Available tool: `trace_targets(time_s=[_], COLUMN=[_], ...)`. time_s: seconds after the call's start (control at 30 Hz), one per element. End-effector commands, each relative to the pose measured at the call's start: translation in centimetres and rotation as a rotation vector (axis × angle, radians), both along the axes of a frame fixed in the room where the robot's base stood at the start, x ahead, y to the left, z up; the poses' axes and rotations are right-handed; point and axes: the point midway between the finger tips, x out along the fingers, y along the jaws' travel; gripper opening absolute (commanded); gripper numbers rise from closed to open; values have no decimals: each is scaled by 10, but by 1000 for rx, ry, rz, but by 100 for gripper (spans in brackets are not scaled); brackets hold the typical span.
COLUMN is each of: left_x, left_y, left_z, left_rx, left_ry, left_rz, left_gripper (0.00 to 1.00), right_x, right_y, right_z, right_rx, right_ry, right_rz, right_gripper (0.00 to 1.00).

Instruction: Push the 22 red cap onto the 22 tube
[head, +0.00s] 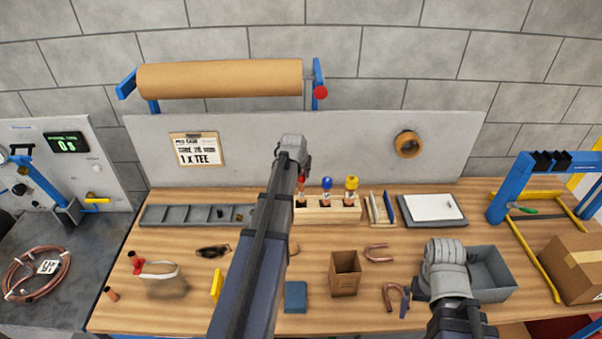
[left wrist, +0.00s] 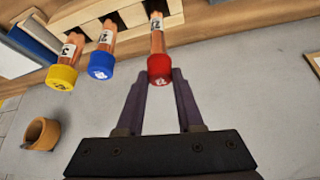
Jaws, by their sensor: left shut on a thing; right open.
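The red cap (left wrist: 159,68) is at the end of the copper tube labelled 22 (left wrist: 157,38) in the left wrist view. It meets the tube's end in line with it; how far it is on cannot be told. My left gripper (left wrist: 162,76) is shut on the red cap, one dark finger on each side. In the head view the red cap (head: 302,184) shows beside my left gripper (head: 304,172), at the left end of the wooden rack (head: 328,215). My right gripper (head: 412,292) is open and empty, low over the table at right; its fingers are partly hidden.
Tubes with a blue cap (head: 327,183) and a yellow cap (head: 351,183) stand in the same rack, close beside the red one. A cardboard box (head: 345,275), copper bends (head: 379,252) and a grey bin (head: 493,270) lie nearer. The wall panel (head: 240,150) is behind the rack.

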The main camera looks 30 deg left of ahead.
Motion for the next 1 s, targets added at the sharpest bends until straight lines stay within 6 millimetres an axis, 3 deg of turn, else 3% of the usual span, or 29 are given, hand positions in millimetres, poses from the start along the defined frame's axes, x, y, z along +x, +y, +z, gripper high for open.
trace_targets(time_s=[1.0], left_x=[0], left_y=[0], left_z=[-26], left_rx=[0], left_ry=[0], left_rz=[0], left_gripper=[0], right_x=[0], right_y=[0], right_z=[-26], right_rx=[0], right_ry=[0], right_rz=[0], right_gripper=[100])
